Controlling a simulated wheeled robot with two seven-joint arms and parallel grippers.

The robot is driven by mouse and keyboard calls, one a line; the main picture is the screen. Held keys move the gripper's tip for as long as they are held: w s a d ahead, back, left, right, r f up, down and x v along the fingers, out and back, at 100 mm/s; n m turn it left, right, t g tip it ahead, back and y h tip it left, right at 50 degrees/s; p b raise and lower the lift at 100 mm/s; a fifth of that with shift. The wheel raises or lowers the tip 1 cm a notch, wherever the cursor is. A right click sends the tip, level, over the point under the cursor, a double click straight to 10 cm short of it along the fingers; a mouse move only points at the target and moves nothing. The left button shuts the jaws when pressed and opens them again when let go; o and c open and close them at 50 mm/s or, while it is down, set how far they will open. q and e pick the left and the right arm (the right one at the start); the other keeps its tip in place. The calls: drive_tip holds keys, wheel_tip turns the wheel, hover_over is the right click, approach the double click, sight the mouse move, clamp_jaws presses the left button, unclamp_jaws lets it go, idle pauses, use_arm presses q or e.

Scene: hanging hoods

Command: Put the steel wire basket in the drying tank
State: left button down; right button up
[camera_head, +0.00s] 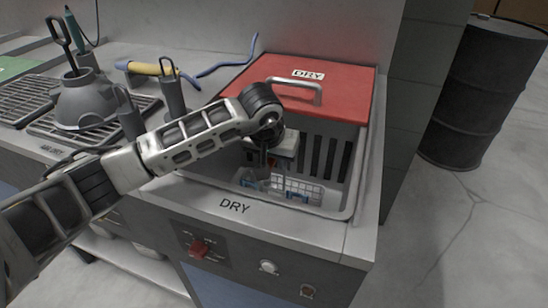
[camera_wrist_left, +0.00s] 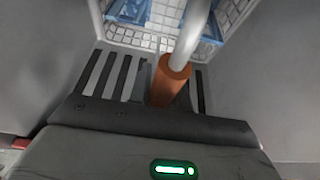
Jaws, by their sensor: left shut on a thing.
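The steel wire basket (camera_head: 300,188) is inside the opening of the drying tank (camera_head: 348,200), low down near its front wall. Blue items lie in the basket. In the left wrist view, its wire mesh (camera_wrist_left: 155,42) shows at the top, with a grey rod with an orange grip (camera_wrist_left: 178,82) rising from it. My left gripper (camera_head: 265,165) reaches down into the tank and is shut on the basket's handle; its fingertips are mostly hidden. I cannot tell whether the basket touches the tank floor. My right gripper is not in view.
The tank's red lid (camera_head: 335,100), marked DRY, with a metal handle, covers the back of the opening. Left are grey cylinders (camera_head: 172,95), a grey pot (camera_head: 85,102), a yellow tool (camera_head: 145,69) and a drain grate (camera_head: 25,98). A dark drum (camera_head: 480,95) stands right.

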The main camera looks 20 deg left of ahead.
use_arm(q)
drive_tip(key=c, duration=1.3)
unclamp_jaws()
drive_tip(key=shift+f, duration=0.1)
drive_tip(key=shift+s+r, duration=0.1)
drive_tip(key=shift+r, duration=0.3)
drive_tip(key=v, duration=1.1)
drive_tip(key=shift+s+r, duration=0.2)
